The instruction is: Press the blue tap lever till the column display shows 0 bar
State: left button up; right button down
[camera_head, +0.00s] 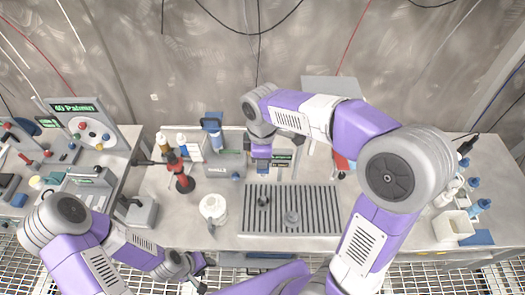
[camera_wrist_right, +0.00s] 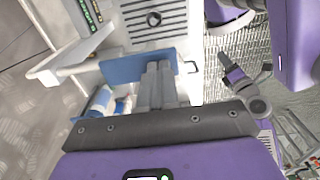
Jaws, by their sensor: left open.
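The column display (camera_head: 282,158) shows small green characters at the back of the bench; I cannot read the value. It seems to show again in the right wrist view (camera_wrist_right: 90,14), also unreadable. A flat blue piece, apparently the tap lever (camera_wrist_right: 122,67), lies at my right fingertips; I cannot tell whether they touch it. My right gripper (camera_wrist_right: 158,70) has its fingers together with nothing seen between them. In the head view its hand hangs above the back of the slotted tray, fingertips hidden. My left gripper (camera_head: 197,270) is open and empty at the bench's front edge.
The slotted metal tray (camera_head: 318,215) holds small round pieces. A white jug (camera_head: 213,207), a red-and-black tool (camera_head: 181,175) and bottles stand left of it. A white bin (camera_head: 453,226) and blue-capped bottles stand at right. The left bench carries instruments.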

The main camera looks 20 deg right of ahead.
jog(key=shift+r, duration=0.1)
dwell(0.7)
jog(key=shift+d+r+p, duration=0.1)
jog(key=shift+r+p, duration=0.6)
jog(key=shift+p, duration=0.1)
jog(key=shift+r+p, duration=0.45)
jog(key=r+p, duration=0.3)
jog(key=shift+w+d+r, duration=0.1)
jog(key=shift+w+r, duration=0.15)
jog(key=shift+w, duration=0.05)
notch_tip(320, 180, up, 9)
jog(key=w, duration=0.2)
jog(key=shift+d+r, duration=0.15)
jog(key=shift+d, duration=0.25)
